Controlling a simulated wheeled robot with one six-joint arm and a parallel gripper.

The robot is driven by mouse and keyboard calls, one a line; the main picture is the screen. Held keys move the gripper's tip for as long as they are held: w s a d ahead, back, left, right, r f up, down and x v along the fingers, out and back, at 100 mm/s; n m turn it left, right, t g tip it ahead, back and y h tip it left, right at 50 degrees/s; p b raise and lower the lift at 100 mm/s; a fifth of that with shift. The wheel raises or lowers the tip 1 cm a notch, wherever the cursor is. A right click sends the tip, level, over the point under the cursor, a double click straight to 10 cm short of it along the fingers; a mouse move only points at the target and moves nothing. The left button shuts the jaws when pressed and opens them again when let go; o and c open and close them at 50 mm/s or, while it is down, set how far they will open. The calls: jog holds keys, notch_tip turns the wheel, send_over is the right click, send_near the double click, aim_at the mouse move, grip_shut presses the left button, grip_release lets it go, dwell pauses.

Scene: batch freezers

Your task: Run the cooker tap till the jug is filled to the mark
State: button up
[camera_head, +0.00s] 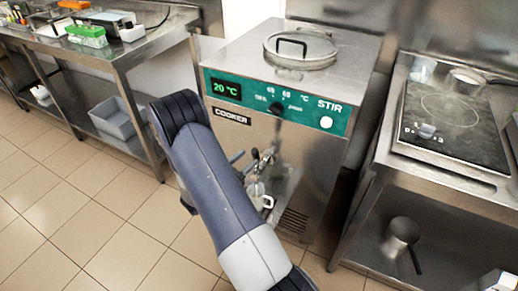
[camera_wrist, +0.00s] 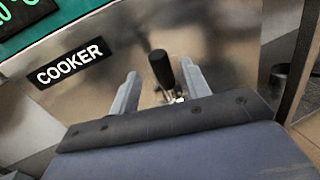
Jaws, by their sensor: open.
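The cooker (camera_head: 295,160) is a steel cabinet with a green panel reading 20 °C and a lidded top. Its tap (camera_head: 259,163) is low on the front, partly hidden by my arm. A small pale jug (camera_head: 258,190) stands below the tap; its fill level and mark cannot be made out. In the wrist view, my gripper (camera_wrist: 159,68) is open, with one finger on each side of the tap's black upright handle (camera_wrist: 161,67). The handle stands between the fingers, with gaps on both sides. No water stream is visible.
A steel table (camera_head: 135,48) with a green-lidded box (camera_head: 88,35) stands on the left, a grey bin (camera_head: 115,117) on its lower shelf. On the right is a hob (camera_head: 455,125) on a steel stand, a pan (camera_head: 403,232) below. Tiled floor is open at front left.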

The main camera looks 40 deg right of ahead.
jog(key=d, duration=0.4)
jog(key=w+d, duration=0.1)
jog(key=d, duration=0.2)
jog(key=shift+c, duration=0.5)
grip_shut()
